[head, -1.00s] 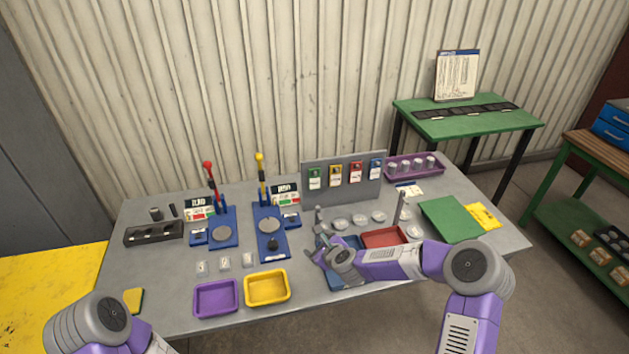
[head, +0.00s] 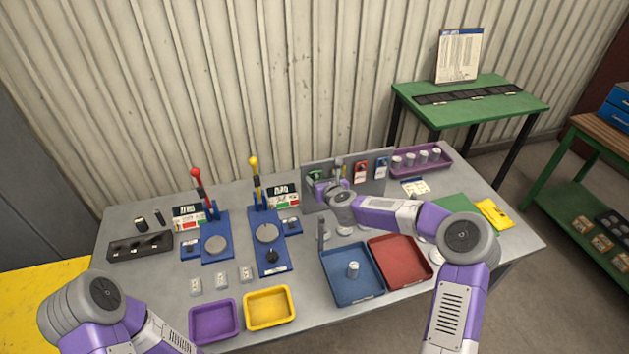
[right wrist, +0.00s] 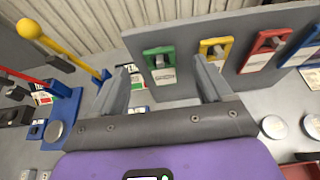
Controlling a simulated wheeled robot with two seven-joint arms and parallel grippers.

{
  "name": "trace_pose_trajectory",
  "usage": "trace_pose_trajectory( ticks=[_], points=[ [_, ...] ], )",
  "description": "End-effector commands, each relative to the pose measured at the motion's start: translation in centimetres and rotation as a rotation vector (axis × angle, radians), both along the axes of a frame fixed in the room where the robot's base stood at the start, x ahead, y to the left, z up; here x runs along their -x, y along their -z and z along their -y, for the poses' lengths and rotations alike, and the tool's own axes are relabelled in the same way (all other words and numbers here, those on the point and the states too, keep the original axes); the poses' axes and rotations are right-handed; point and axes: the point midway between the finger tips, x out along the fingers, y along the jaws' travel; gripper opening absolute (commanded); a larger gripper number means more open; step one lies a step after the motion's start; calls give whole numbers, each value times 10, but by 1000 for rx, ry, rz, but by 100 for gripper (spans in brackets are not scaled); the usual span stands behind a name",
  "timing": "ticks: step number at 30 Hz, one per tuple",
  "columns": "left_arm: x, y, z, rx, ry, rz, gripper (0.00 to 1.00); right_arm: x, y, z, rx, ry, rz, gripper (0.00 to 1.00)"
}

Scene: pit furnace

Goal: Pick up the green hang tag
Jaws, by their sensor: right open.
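The green hang tag (right wrist: 160,72) hangs on a peg on the upright grey board (right wrist: 203,35). It has a green top and a white label. In the right wrist view it shows between the two fingers of my right gripper (right wrist: 163,82), which is open with nothing held. In the head view my right gripper (head: 328,177) is in front of the board's left end and partly hides the green tag (head: 314,176). I cannot tell whether the fingers touch it. The left arm shows at the lower left, but its gripper is out of view.
Yellow, red (head: 361,172) and blue (head: 381,168) tags hang to the right on the same board. The yellow-knobbed lever (head: 255,170) stands to the left. Blue (head: 351,297) and red (head: 400,283) trays lie in front, with a small cylinder in the blue one.

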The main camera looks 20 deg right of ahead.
Motion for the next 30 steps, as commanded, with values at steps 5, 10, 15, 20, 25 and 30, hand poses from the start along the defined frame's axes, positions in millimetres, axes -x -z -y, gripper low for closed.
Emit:
trace_pose_trajectory(
  ticks=[5, 10, 15, 20, 25, 30],
  points=[
    [0, -6, 0, 0, 0, 0, 100, -17, 10, -2, 0, -1, -2, 79],
    [0, -11, 0, 0, 0, 1, 100, -36, 20, -3, 0, 0, 0, 79],
    [0, -12, 0, 0, 0, 1, 100, -46, 24, -3, 0, 0, 0, 79],
    [0, -12, 0, 0, 0, 1, 100, -47, 25, -3, 1, 0, 0, 79],
    [0, -12, 0, 0, 0, 1, 100, -47, 25, -3, 1, 0, 0, 68],
    [0, -12, 0, 0, 0, 1, 100, -47, 25, -3, 1, 0, 0, 42]
  ],
)
